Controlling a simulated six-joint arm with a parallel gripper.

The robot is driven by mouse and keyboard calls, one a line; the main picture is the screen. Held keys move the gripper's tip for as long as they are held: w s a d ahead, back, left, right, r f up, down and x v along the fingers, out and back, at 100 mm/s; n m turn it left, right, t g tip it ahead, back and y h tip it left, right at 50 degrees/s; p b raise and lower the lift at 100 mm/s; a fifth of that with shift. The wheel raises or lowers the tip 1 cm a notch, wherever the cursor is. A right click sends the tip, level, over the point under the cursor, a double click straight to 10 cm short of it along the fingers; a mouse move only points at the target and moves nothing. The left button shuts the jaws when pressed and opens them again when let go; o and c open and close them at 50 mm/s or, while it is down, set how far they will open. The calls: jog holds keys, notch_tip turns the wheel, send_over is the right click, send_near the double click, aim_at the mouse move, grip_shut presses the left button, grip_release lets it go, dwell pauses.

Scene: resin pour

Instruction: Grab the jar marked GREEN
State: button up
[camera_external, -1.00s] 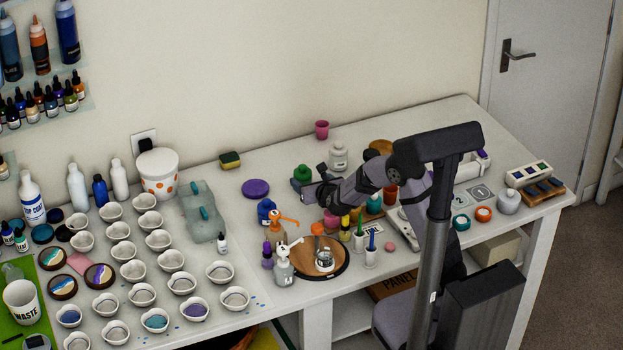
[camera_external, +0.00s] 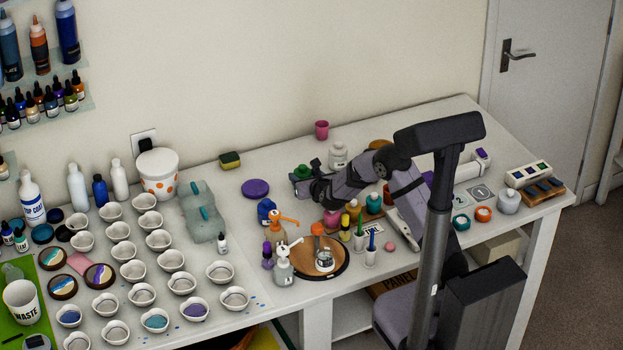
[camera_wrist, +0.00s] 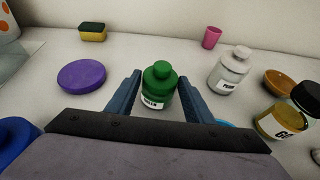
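The green jar (camera_wrist: 159,86) stands upright on the table, with a white label partly readable on its lower front. It also shows in the external view (camera_external: 303,171), mostly hidden behind my gripper. My gripper (camera_wrist: 159,78) is open, with one blue finger on each side of the jar. A visible gap lies between the jar and each finger, so neither clearly touches it.
A purple disc (camera_wrist: 82,75) lies to the left and a sponge (camera_wrist: 93,32) lies behind it. A white jar (camera_wrist: 229,70) and a gold jar (camera_wrist: 283,118) stand to the right. A blue jar (camera_wrist: 18,138) is close at left. A pink cup (camera_wrist: 211,37) stands farther back.

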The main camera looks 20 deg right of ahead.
aim_at(305, 175)
jog(key=shift+r, duration=0.1)
jog(key=c, duration=0.7)
jog(key=shift+c, duration=0.2)
notch_tip(305, 175, up, 10)
